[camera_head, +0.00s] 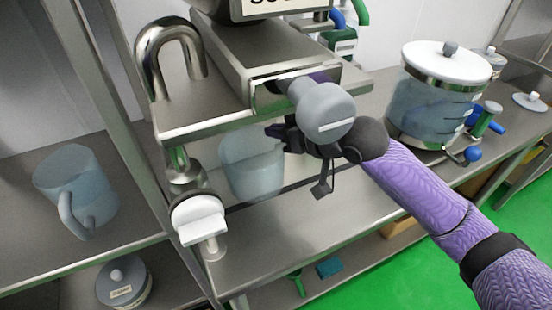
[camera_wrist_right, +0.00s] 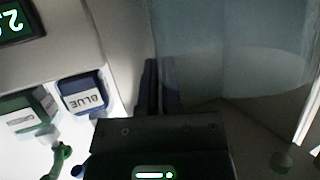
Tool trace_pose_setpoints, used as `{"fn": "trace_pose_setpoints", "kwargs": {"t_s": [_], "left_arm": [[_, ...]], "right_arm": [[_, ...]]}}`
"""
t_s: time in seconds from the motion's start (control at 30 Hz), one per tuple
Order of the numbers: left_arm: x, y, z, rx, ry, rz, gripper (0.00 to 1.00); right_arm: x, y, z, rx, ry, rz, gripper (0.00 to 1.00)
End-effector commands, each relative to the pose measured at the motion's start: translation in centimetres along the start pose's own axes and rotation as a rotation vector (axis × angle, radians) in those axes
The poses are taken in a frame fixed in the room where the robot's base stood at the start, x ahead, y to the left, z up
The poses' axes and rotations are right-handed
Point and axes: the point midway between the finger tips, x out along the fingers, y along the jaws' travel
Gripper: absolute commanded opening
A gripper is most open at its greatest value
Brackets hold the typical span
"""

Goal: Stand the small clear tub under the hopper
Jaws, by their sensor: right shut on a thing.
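The small clear tub (camera_head: 252,172) is upright, bluish and see-through, below the front edge of the metal hopper machine (camera_head: 225,70). It also fills the upper right of the right wrist view (camera_wrist_right: 235,50). My right gripper (camera_head: 283,135) is shut on the tub's right side near its rim; its dark fingers also show in the wrist view (camera_wrist_right: 158,88). The tub's base is close over the steel counter (camera_head: 290,235); I cannot tell if it touches. The machine's ledge is just above the tub's rim. My left gripper is not in view.
A white-handled fitting (camera_head: 200,220) stands just left of the tub. A larger clear jug (camera_head: 77,190) is on the left shelf. A lidded glass dispenser (camera_head: 437,95) stands right, beyond my forearm. In the wrist view, a box marked BLUE (camera_wrist_right: 83,95) is left of the fingers.

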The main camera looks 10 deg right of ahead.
Motion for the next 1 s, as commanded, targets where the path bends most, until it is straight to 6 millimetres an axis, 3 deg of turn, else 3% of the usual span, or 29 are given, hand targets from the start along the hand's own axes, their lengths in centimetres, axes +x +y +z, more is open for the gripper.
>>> {"fn": "trace_pose_setpoints", "kwargs": {"t_s": [0.27,0.47,0.67,0.7,0.83,1.0], "left_arm": [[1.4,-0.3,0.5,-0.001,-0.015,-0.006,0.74],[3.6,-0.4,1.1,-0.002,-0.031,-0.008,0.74],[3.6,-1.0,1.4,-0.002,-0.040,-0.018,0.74],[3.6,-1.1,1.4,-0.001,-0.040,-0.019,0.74],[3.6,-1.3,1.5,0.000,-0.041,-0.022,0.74],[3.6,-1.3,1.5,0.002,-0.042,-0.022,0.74]], "right_arm": [[1.5,0.3,2.4,0.000,0.000,0.000,0.00],[3.3,0.5,6.4,0.002,-0.001,-0.001,0.00],[3.5,0.7,6.1,0.000,0.001,0.000,0.00],[3.5,0.7,6.2,-0.001,-0.002,0.000,0.12],[3.5,0.7,6.1,-0.001,-0.001,0.001,0.39],[3.5,0.7,6.1,-0.001,0.000,0.001,0.42]]}}
